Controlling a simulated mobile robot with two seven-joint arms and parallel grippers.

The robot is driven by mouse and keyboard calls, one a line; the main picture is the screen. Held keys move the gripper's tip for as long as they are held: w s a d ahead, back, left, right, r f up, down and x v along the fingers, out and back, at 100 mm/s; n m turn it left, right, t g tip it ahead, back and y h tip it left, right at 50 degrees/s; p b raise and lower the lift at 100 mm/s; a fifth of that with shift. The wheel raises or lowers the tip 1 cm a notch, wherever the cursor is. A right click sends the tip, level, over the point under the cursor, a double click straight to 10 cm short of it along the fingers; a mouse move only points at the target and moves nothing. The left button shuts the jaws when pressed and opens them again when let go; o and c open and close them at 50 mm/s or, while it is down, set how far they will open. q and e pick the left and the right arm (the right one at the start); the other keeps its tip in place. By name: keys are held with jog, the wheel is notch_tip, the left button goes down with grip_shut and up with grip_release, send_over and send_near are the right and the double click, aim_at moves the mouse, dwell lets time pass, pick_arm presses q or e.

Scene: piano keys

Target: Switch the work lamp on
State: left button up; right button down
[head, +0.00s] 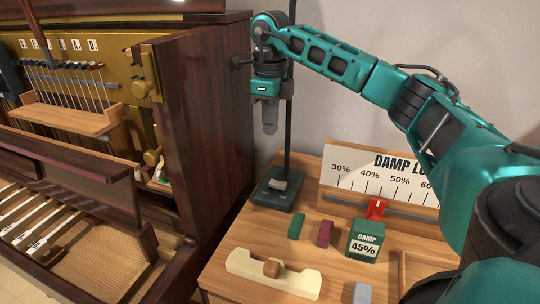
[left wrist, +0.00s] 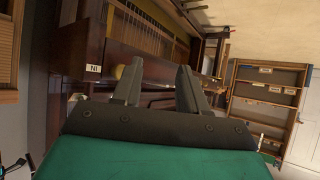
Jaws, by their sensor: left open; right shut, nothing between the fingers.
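The work lamp shows in the head view as a dark green base (head: 268,198) with a thin dark pole (head: 288,140) rising out of the top of the picture. A light grey rocker switch (head: 278,184) sits on top of the base. The lamp's head is out of view. My right gripper (head: 270,128) is shut and empty, pointing down above the base in front of the pole. A clear gap separates its tips from the switch. My left gripper (left wrist: 160,68) is open and empty in the left wrist view, away from the lamp.
The wooden bench (head: 222,268) holds a green block (head: 296,226), a dark red block (head: 325,233), a green DAMP 45% box (head: 364,242) and a cream wooden piece (head: 300,284). A scale board (head: 350,185) stands behind. The opened piano (head: 205,110) rises close on the left.

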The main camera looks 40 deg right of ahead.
aim_at(271, 181)
notch_tip(271, 181, down, 12)
jog(key=shift+f+b, duration=0.2)
jog(key=shift+b, duration=0.65)
pick_arm(q)
jog(key=shift+w+d+f, duration=0.2)
jog(key=shift+d+f, duration=0.1)
jog(key=shift+d, duration=0.15)
pick_arm(e)
jog(key=shift+f, duration=0.65)
pick_arm(q)
jog(key=shift+a+f, duration=0.1)
jog(key=shift+a, duration=0.05)
pick_arm(e)
jog(key=shift+f, duration=0.2)
jog(key=shift+r, duration=0.1)
jog(key=shift+s+d+r+p, duration=0.3)
jog(key=shift+s+p, duration=0.25)
pick_arm(q)
jog(key=shift+r, duration=0.55)
jog(key=shift+r, duration=0.1)
